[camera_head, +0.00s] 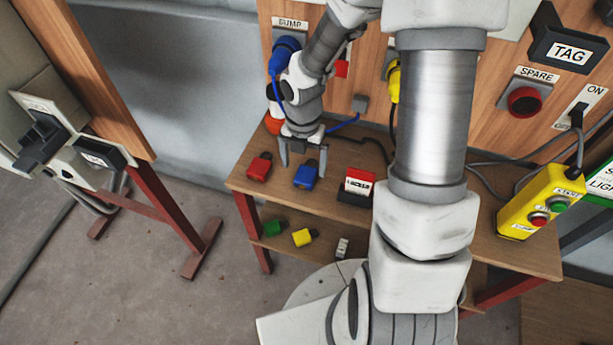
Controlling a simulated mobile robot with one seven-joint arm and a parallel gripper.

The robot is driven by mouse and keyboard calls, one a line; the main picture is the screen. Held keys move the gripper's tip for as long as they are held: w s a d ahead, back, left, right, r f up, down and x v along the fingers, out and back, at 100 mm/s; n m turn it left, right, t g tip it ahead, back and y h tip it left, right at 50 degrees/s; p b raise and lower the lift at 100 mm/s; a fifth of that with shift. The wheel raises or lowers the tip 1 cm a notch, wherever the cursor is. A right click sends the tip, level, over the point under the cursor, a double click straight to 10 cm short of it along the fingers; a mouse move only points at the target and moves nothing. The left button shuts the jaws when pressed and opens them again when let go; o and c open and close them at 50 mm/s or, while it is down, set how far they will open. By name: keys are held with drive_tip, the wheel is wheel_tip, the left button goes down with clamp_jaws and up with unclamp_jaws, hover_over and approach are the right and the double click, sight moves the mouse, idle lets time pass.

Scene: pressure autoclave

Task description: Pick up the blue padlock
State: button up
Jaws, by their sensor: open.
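The blue padlock (306,176) lies on the upper wooden shelf (345,219), between a red padlock on its left and a red and black box on its right. My gripper (303,172) points down over the blue padlock, with its fingers apart. One finger shows to the left of the padlock and the other at its right side. Nothing is seen held in the fingers. From this view I cannot tell whether the fingertips touch the padlock or how far above the shelf they are.
The red padlock (259,167) is close on the left. The labelled red and black box (357,187) is close on the right. Green (273,228) and yellow (303,237) padlocks lie on the lower shelf. A panel (450,130) with plugs and cables stands behind. A yellow control box (541,201) is at right.

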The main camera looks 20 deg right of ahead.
sight(304, 178)
drive_tip(key=f+b, duration=0.1)
drive_tip(key=f, duration=0.3)
drive_tip(key=shift+s+f+b, duration=0.2)
drive_tip(key=shift+f+b, duration=0.15)
drive_tip(key=shift+f, duration=0.05)
clamp_jaws()
drive_tip(key=shift+r, duration=0.15)
